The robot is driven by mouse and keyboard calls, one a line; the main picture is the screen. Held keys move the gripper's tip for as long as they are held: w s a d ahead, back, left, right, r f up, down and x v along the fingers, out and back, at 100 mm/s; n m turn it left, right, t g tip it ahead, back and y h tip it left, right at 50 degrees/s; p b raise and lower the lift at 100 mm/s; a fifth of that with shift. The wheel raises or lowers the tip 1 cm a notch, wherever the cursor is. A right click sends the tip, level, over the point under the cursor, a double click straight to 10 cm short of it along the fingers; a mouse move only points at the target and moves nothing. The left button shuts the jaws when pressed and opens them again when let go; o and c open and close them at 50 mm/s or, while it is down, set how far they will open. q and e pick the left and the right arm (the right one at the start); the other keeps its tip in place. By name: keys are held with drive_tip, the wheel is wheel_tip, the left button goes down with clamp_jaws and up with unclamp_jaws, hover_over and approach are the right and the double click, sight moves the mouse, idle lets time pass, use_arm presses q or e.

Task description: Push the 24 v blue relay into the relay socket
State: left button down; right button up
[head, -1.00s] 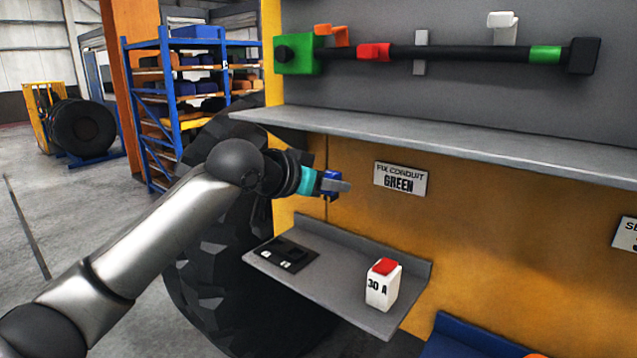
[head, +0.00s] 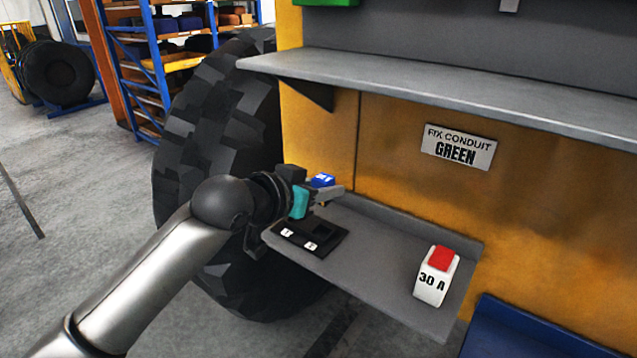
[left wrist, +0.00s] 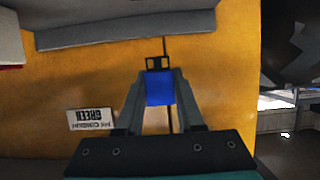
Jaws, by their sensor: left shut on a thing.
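The blue relay (head: 322,181) is held between the fingers of my left gripper (head: 326,193), just above the far left part of the small grey shelf. In the left wrist view the blue relay (left wrist: 160,88) sits between both fingertips (left wrist: 161,92). The black relay socket (head: 311,236) lies flat on the shelf, with two white labels on its front side and a dark recess behind. The relay is above and apart from the socket, and the gripper hides part of the area behind it. My right gripper is not in view.
A white block with a red top marked 30 A (head: 437,276) stands at the right of the grey shelf (head: 375,262). A long grey upper shelf (head: 440,95) juts out above. A large tyre (head: 215,150) stands at the left. A sign (head: 458,147) reads "FIX CONDUIT GREEN".

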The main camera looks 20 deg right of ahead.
use_arm(q)
drive_tip(key=shift+w+r+p, duration=0.1)
drive_tip(key=shift+w+p, duration=0.05)
drive_tip(key=shift+p, duration=0.25)
drive_tip(key=shift+f, duration=0.2)
drive_tip(key=b, duration=0.3)
hover_over(322, 236)
drive_tip(key=shift+f, duration=2.8)
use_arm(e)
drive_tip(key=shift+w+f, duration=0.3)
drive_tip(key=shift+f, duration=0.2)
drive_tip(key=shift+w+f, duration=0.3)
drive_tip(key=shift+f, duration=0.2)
use_arm(q)
drive_tip(key=shift+p, duration=0.3)
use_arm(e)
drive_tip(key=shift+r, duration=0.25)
use_arm(q)
drive_tip(key=shift+p, duration=0.65)
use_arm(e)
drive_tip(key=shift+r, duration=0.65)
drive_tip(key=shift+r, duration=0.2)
use_arm(q)
drive_tip(key=shift+f+b, duration=0.5)
drive_tip(key=shift+f, duration=0.7)
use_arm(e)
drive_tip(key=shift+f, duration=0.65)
use_arm(q)
drive_tip(key=shift+c, duration=2.2)
unclamp_jaws()
